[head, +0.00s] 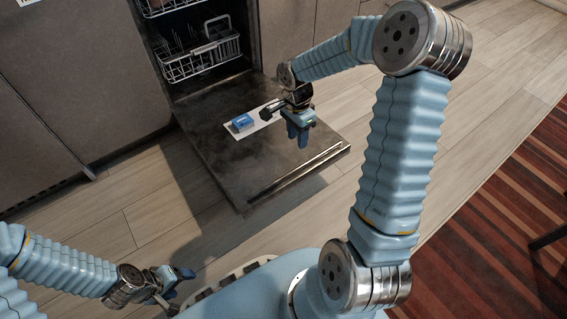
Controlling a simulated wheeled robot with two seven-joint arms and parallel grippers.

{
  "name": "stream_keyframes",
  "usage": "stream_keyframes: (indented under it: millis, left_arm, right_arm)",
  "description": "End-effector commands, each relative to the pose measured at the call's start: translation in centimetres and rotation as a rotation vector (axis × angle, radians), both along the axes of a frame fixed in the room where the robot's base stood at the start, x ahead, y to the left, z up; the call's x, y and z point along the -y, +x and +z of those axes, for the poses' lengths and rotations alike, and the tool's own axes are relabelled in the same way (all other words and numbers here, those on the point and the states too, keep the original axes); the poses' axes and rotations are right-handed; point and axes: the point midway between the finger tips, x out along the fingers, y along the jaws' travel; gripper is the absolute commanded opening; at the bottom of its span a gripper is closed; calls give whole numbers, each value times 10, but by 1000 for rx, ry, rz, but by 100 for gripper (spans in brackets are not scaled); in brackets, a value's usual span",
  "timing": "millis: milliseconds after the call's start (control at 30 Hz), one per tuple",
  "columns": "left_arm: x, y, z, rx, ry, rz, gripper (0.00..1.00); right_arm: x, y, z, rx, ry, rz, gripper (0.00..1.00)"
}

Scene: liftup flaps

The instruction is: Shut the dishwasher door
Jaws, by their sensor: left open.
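The dishwasher door (224,157) is folded down and lies low over the floor, its inner face up. A white strip with a blue detergent part (242,122) is set in that inner face. The dishwasher's opening shows a wire rack (200,61) inside. My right gripper (299,131) is over the door's inner face, near its right side; I cannot tell whether it touches the door, or whether its jaws are apart. My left gripper (177,284) is open at the bottom left, over the floor and apart from the door.
Brown cabinet fronts (85,75) flank the dishwasher. Wooden floor (150,215) is clear left of and in front of the door. A red striped rug (500,225) lies at the right, with a dark furniture leg (548,239) at its edge.

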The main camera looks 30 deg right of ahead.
Motion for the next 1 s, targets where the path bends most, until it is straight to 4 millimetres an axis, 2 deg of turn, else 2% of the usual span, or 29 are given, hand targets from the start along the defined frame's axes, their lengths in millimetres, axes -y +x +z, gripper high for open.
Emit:
stream_keyframes:
  millis: [167,400,600,767,1000]
  left_arm:
    - [0,0,-8,1,0,0,69]
    - [0,1,-21,4,1,3,69]
    - [0,1,-29,6,2,4,69]
    - [-1,2,-31,7,2,5,69]
    - [-1,1,-31,7,2,5,69]
  right_arm:
    - [-1,-3,-31,-5,4,0,38]
    - [-1,-7,-88,-5,6,1,38]
    - [-1,-9,-121,-4,4,2,38]
    - [-1,-10,-132,-2,4,3,38]
    - [-1,-10,-134,-1,4,2,38]
